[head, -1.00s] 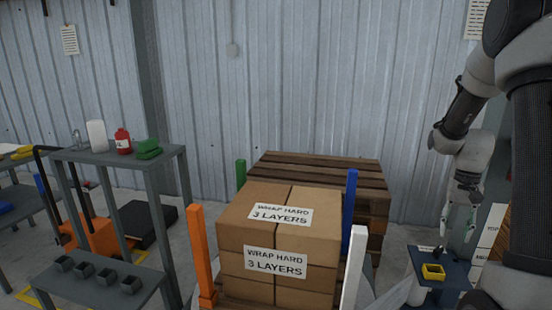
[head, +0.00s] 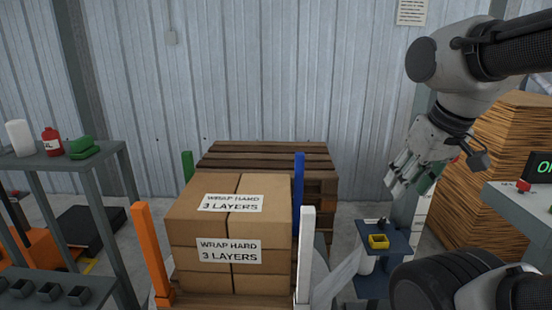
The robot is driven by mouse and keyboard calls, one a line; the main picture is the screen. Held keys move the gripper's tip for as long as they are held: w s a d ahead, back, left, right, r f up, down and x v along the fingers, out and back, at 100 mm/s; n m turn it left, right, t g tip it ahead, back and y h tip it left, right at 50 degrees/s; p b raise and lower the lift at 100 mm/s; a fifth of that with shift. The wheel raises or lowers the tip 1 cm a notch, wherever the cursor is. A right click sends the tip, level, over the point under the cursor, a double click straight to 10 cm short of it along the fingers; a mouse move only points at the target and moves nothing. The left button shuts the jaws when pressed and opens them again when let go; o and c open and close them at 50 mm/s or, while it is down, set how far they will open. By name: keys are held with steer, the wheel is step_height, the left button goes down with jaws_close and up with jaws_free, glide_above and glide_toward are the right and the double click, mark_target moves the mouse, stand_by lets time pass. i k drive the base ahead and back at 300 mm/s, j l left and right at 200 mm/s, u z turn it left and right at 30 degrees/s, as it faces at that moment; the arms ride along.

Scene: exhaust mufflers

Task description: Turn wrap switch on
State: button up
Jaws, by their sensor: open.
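A small blue stand (head: 397,240) is right of the wrapped-goods pallet, with a small dark fitting (head: 376,222) on its upper part and a yellow open-topped square piece (head: 379,241) in front of it. I cannot tell whether the dark fitting is the wrap switch or how it is set. My gripper (head: 408,184) is open, pointing down and left, in the picture above and right of the dark fitting and apart from it. At the right edge, a red button-like part (head: 523,186) sits on a grey surface beside a dark panel with green letters (head: 541,168), cut off.
Stacked cartons (head: 228,232) labelled "WRAP HARD 3 LAYERS" stand between orange (head: 152,252), white (head: 306,250), blue and green posts. A grey shelf (head: 95,165) stands at left. A tall brown stack (head: 490,170) is behind my arm. Wooden pallets (head: 270,152) are behind the cartons.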

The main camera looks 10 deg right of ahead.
mark_target(523, 187)
steer(key=k+l+z, duration=0.1)
steer(key=z, duration=1.9)
